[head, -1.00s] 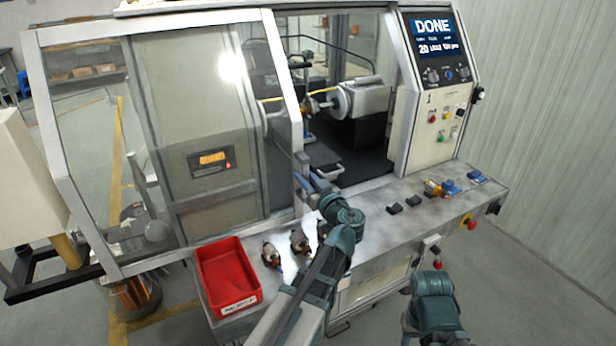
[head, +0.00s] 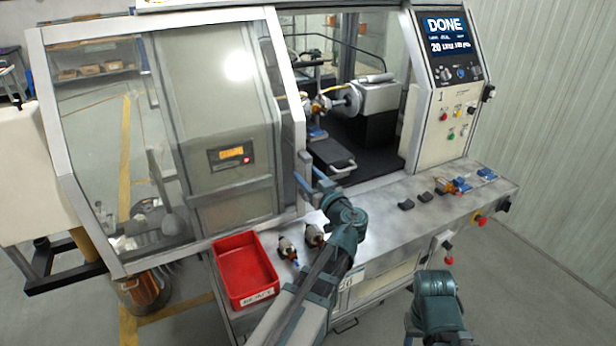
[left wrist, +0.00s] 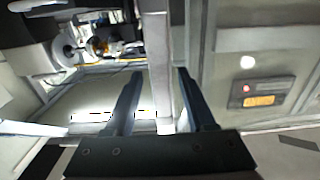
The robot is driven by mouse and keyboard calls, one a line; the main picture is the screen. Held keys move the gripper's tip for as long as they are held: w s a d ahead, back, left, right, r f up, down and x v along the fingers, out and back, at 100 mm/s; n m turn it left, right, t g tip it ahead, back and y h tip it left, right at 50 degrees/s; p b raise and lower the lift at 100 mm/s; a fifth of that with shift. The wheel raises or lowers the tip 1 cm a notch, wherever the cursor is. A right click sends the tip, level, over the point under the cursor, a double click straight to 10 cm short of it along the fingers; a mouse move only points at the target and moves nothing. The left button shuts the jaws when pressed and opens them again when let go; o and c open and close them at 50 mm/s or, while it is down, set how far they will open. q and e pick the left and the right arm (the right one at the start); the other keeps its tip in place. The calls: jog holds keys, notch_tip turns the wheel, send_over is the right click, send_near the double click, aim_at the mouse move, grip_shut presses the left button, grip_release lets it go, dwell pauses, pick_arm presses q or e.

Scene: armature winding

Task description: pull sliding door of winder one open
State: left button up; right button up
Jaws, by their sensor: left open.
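The sliding door (head: 285,85) of winder one is a glazed panel in a pale frame, at the left of the machine front. To the right of its edge the opening is clear, showing the dark interior and the spindle. My left gripper (head: 305,172) is at the door's right edge, at about mid-height to low. In the left wrist view my left gripper (left wrist: 160,75) is open, with one finger on each side of a pale upright bar (left wrist: 156,45) at the door's edge. I cannot tell whether the fingers touch it. My right gripper is out of view; only part of that arm shows.
A red tray (head: 244,278) and several small armatures (head: 314,235) lie on the front ledge (head: 385,220). The control panel (head: 448,50) at the right reads DONE. Dark blocks and blue fixtures (head: 487,174) sit along the ledge to the right.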

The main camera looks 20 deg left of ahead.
pick_arm(q)
jog(key=v, duration=1.3)
jog(key=shift+s+d, duration=0.25)
jog(key=shift+d, duration=0.05)
